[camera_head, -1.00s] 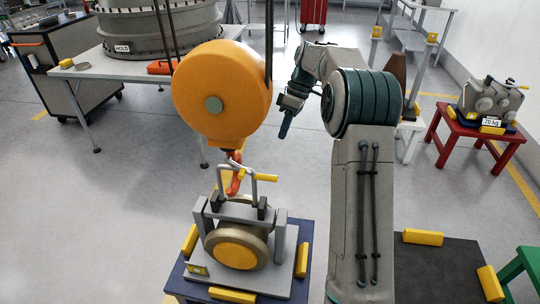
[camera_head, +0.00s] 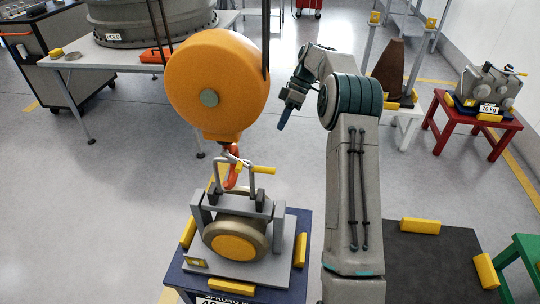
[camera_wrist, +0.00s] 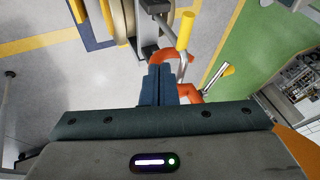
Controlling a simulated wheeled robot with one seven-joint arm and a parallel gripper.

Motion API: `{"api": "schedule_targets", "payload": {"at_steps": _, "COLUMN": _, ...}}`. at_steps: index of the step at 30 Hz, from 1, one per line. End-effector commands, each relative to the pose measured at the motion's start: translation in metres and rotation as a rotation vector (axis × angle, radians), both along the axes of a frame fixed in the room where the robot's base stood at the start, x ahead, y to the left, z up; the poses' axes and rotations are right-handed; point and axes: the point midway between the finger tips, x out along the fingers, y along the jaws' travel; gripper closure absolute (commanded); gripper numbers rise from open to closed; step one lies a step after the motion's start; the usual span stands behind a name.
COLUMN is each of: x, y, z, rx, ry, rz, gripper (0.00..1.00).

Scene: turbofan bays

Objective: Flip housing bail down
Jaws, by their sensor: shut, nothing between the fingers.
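The housing (camera_head: 237,242) is a round body with a yellow face, set in a grey cradle on a blue stand. Its bail (camera_head: 252,180) is a thin grey loop with yellow grips, standing up above the housing. An orange-red hook (camera_head: 232,176) hangs at the bail's top. My gripper (camera_head: 282,125) is shut and empty, up and right of the bail. In the wrist view my blue fingers (camera_wrist: 158,84) point toward the bail (camera_wrist: 168,30), and the hook (camera_wrist: 180,58) shows just beyond them. Whether the fingers touch either is unclear.
A large orange hoist body (camera_head: 218,88) hangs above the housing, left of my arm. A grey table (camera_head: 92,60) with an engine casing stands at the back left. A red stand (camera_head: 470,117) is at the right.

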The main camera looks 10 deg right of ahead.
Motion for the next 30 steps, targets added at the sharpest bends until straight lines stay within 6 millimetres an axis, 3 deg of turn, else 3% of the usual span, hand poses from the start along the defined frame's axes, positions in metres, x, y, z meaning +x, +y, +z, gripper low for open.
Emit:
{"api": "schedule_targets", "payload": {"at_steps": 13, "x": -0.023, "y": 0.042, "z": -0.073, "rx": -0.001, "ry": 0.004, "rz": 0.001, "gripper": 1.00}}
{"api": "schedule_targets", "payload": {"at_steps": 21, "x": -0.047, "y": 0.051, "z": -0.079, "rx": -0.001, "ry": 0.001, "rz": 0.001, "gripper": 1.00}}
{"api": "schedule_targets", "payload": {"at_steps": 30, "x": -0.057, "y": 0.054, "z": -0.083, "rx": 0.000, "ry": -0.001, "rz": 0.000, "gripper": 1.00}}
